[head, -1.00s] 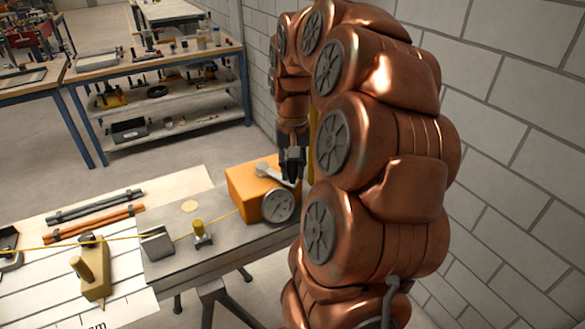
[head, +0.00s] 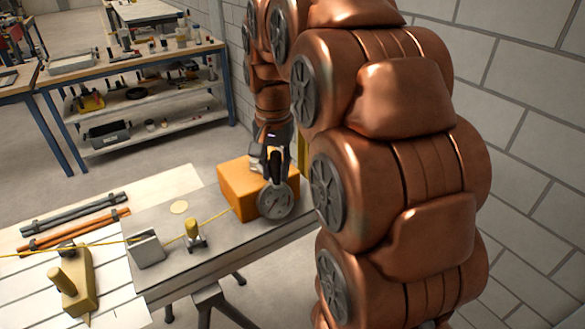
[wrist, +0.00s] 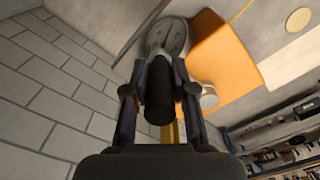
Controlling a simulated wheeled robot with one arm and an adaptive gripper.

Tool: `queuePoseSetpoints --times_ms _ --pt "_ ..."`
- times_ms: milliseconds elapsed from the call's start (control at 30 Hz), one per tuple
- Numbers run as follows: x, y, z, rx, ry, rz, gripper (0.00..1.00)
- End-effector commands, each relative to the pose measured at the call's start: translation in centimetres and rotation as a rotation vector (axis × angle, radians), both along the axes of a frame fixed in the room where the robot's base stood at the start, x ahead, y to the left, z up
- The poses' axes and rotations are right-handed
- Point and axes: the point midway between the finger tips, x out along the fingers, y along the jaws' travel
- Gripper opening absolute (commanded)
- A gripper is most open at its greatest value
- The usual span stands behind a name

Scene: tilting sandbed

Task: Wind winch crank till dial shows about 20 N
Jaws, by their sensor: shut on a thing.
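The orange winch box (head: 238,185) stands on the grey bench. Its round dial (head: 276,200) faces front; the needle and numbers are too small to read. My gripper (head: 274,165) is just behind and above the dial, pointing down. In the wrist view my gripper (wrist: 160,95) is shut on the dark, cylindrical crank handle (wrist: 160,105), with a finger on each side. The pale crank hub (wrist: 207,97) shows beside it against the box, and the dial (wrist: 167,35) lies beyond the fingertips. Most of the crank arm is hidden by my gripper.
A yellow cord (head: 216,217) runs from the winch past a small brass-topped post (head: 193,232) and a metal block (head: 148,248) to the left. Dark and orange rods (head: 75,230) lie on the pale board. A block wall stands close on the right.

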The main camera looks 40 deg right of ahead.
Motion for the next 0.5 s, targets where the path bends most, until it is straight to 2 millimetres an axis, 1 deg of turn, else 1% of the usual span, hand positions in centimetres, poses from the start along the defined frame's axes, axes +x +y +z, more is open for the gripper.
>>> queuePoseSetpoints --times_ms 67,300,333,500 --pt "0.14 0.29 0.01 0.005 -0.004 0.003 0.00" --pt "0.15 0.21 0.07 0.006 -0.004 0.002 0.00" --pt "0.15 0.19 0.07 0.006 -0.005 0.002 0.28" --pt "0.09 0.11 0.07 0.005 -0.004 -0.001 0.46"
